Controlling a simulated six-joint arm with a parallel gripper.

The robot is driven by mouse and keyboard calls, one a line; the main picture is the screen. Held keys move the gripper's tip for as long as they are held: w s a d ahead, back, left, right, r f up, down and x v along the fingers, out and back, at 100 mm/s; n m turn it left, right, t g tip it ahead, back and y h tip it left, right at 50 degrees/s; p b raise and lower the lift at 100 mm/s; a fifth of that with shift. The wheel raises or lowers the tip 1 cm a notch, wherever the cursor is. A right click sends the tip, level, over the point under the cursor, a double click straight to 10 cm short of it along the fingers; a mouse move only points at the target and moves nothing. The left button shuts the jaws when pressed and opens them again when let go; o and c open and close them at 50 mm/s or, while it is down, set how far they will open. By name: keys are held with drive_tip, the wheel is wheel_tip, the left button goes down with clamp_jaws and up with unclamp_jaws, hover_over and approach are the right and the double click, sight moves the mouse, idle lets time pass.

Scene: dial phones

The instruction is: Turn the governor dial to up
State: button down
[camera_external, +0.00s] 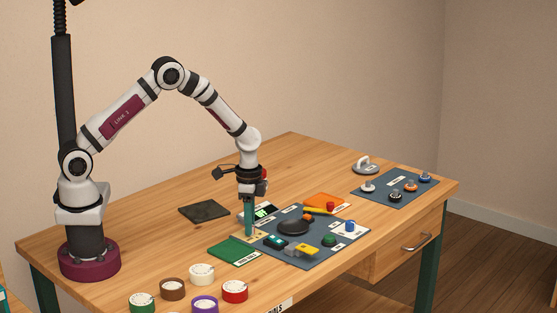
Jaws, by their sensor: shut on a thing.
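A small display with green digits (263,211) stands just behind the fingers.
A black round dial (294,227), a yellow block (301,250) and a blue knob (350,226) are on the panel. A green mat (233,250) lies left of the gripper. Several coloured round pieces line the front. A second panel (395,187) with several knobs lies back right.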

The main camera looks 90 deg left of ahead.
drive_tip(key=n, duration=0.4)
drive_tip(key=shift+n, duration=0.4)
idle(0.4)
drive_tip(key=c, duration=0.6)
unclamp_jaws()
drive_tip(key=shift+r, duration=0.1)
wheel_tip(320, 180, up, 16)
